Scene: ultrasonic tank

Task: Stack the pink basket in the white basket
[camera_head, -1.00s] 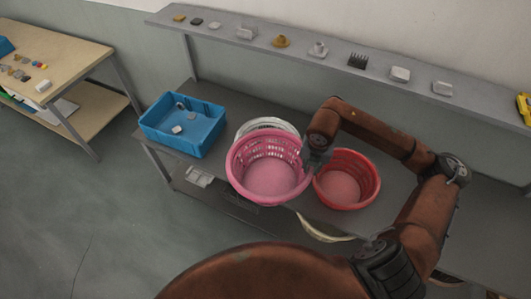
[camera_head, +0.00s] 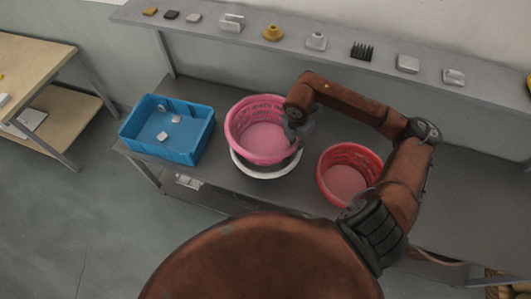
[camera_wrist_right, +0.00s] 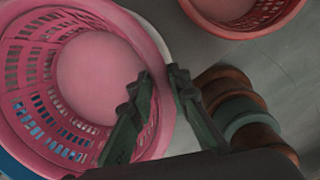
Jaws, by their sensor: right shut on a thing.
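The pink basket (camera_head: 261,138) is held by its right rim in my right gripper (camera_head: 297,136), which is shut on it. The basket looks a little tilted and sits over the white basket (camera_head: 262,175). Only the near rim and a dark strip inside the white basket show below it; the rest is hidden. I cannot tell whether the two baskets touch. In the right wrist view, the gripper's fingers (camera_wrist_right: 160,92) pinch the wall of the pink basket (camera_wrist_right: 100,70). My left gripper is in neither view.
A red basket (camera_head: 343,180) stands right of the stack on the grey table (camera_head: 225,188). A blue crate (camera_head: 180,152) with small pale items is on the left. A shelf (camera_head: 290,48) with several small objects runs behind. The table's right part is clear.

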